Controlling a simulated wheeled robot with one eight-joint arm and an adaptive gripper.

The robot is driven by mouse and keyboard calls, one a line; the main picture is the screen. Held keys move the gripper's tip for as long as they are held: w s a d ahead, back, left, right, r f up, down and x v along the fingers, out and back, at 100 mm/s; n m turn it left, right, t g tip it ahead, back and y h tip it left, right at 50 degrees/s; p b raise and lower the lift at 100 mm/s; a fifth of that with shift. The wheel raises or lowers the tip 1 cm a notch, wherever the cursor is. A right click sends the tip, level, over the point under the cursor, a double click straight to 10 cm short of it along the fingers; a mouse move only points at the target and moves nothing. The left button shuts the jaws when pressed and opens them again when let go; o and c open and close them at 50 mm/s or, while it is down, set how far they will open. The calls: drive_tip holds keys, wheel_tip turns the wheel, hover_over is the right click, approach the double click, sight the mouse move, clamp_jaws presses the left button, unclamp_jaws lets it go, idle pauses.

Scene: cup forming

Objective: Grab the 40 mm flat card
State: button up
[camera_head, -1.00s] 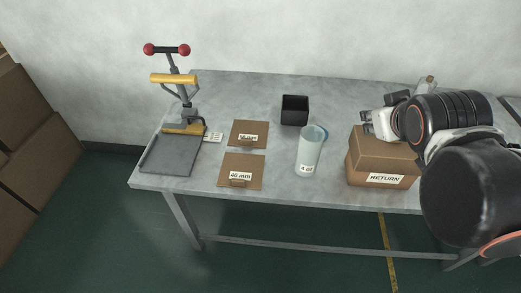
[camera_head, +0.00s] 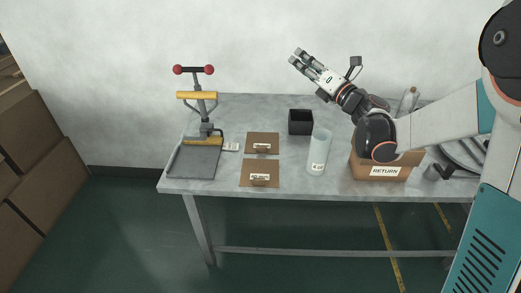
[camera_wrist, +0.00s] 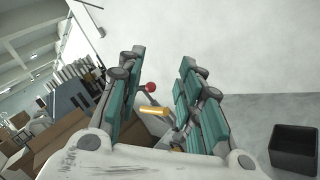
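The 40 mm flat card (camera_head: 259,181) is a brown square with a white label. It lies flat near the front edge of the table, left of the middle. A second, similar brown card (camera_head: 262,136) lies just behind it. My gripper (camera_head: 298,58) is raised above the back of the table, up and to the right of both cards, and touches neither. In the wrist view its two fingers (camera_wrist: 160,90) stand well apart with nothing between them. The cards do not show in the wrist view.
A press with red knobs (camera_head: 194,70) and a grey plate (camera_head: 194,161) stands left of the cards. A black bin (camera_head: 300,115), a clear cup (camera_head: 318,160) and a RETURN box (camera_head: 372,173) stand to the right. The black bin also shows in the wrist view (camera_wrist: 293,150).

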drive_tip(key=a+f+n+g+y, duration=0.3)
drive_tip(key=f+n+g, duration=0.2)
drive_tip(key=f+n, duration=0.3)
drive_tip(key=n+g+h, duration=0.2)
drive_tip(key=n+g, duration=0.8)
drive_tip(key=g, duration=0.1)
approach(264, 179)
drive_tip(key=shift+s+a+f, duration=0.2)
drive_tip(key=shift+a, duration=0.25)
drive_tip(key=shift+s+a+f, duration=0.2)
drive_tip(key=shift+a, duration=0.25)
drive_tip(key=shift+s+a+f, duration=0.1)
drive_tip(key=shift+a+f, duration=0.15)
drive_tip(key=shift+f, duration=0.05)
drive_tip(key=shift+a+f, duration=0.2)
drive_tip(key=shift+a, duration=0.25)
drive_tip(key=b+x, duration=0.1)
drive_tip(key=x, duration=0.3)
drive_tip(key=w+b+x, duration=0.1)
drive_tip(key=shift+a+b, duration=0.35)
drive_tip(key=shift+a, duration=0.1)
clamp_jaws()
